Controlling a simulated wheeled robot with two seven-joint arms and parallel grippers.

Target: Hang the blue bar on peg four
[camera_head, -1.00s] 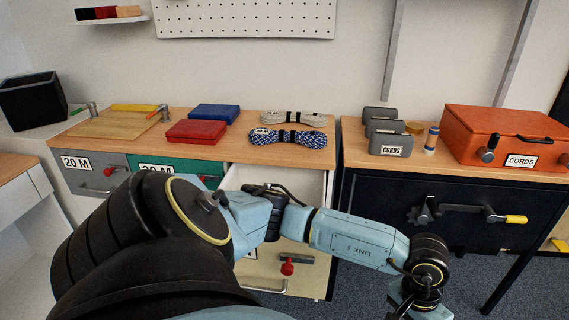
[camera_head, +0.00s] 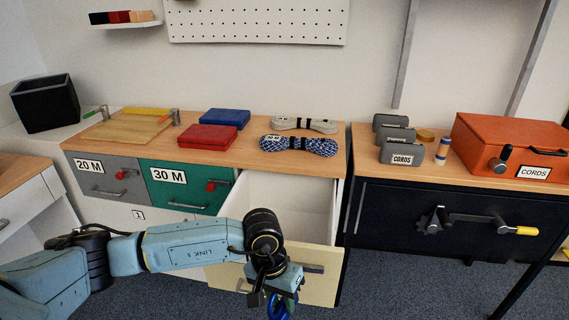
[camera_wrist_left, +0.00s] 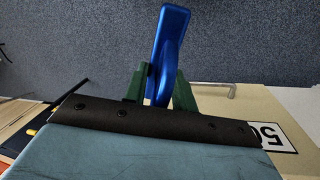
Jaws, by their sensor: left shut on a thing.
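My left gripper (camera_head: 277,296) hangs low in front of the open drawer, at the lower middle of the head view. It is shut on the blue bar (camera_head: 279,310), which is cut off by the bottom edge there. In the left wrist view the blue bar (camera_wrist_left: 172,38) is a glossy, rounded blue piece held between the gripper's green fingers (camera_wrist_left: 160,88), sticking out beyond them over the carpet. No numbered peg can be made out. My right gripper is not in view.
An open, pale drawer (camera_head: 285,222) juts out beside my left forearm. The worktop holds a blue rope coil (camera_head: 298,146), a grey-white coil (camera_head: 304,124), a red case (camera_head: 207,138) and a blue case (camera_head: 224,118). An orange case (camera_head: 510,145) stands right. Carpet floor is clear.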

